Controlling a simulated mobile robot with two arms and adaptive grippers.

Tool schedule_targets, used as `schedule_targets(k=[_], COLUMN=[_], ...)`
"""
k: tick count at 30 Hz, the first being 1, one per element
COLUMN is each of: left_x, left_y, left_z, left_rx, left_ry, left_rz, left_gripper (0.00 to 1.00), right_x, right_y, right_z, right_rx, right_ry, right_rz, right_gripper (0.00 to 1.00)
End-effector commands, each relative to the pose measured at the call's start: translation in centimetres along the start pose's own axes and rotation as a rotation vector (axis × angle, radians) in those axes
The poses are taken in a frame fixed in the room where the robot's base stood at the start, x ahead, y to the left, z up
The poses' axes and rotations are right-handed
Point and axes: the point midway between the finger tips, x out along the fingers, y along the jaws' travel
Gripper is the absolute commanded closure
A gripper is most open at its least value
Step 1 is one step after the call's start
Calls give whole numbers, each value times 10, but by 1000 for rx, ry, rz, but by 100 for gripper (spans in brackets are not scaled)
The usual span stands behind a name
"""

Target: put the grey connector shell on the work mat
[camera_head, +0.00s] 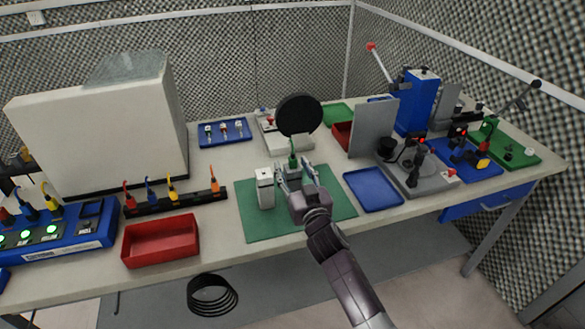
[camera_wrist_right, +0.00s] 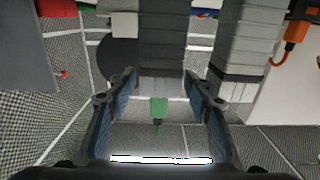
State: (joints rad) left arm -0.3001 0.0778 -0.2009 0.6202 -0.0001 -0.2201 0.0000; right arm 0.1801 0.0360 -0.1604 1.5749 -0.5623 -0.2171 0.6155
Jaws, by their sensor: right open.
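The green work mat (camera_head: 335,212) lies at the front middle of the table in the head view. My right gripper (camera_head: 296,172) is over it, open. In the head view this block is mostly hidden by the gripper. A second, light grey block (camera_head: 265,190) stands upright on the mat, left of the gripper. My left gripper is out of view.
A red bin (camera_head: 160,242) and a rack of coloured plugs (camera_head: 175,200) are left of the mat. A blue tray (camera_head: 373,188) lies close on its right. A black disc on a stand (camera_head: 299,114) rises behind.

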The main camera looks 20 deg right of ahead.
Motion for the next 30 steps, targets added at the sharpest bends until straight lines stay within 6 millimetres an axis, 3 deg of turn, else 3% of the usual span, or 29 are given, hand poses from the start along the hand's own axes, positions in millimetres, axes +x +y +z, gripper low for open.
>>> schedule_targets(k=[5, 8, 21, 30], left_x=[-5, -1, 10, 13], left_y=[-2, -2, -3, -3], left_z=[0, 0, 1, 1], left_rx=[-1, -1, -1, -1], left_ry=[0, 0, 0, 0], left_rz=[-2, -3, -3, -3], left_gripper=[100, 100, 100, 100], right_x=[0, -11, -94, -119], right_y=[0, 0, 0, 0], right_z=[-6, -2, -1, -3], right_rx=[-1, 0, 1, 1], right_ry=[1, -1, -1, 0], right_rz=[0, 0, 0, 1], right_gripper=[53, 53, 53, 53])
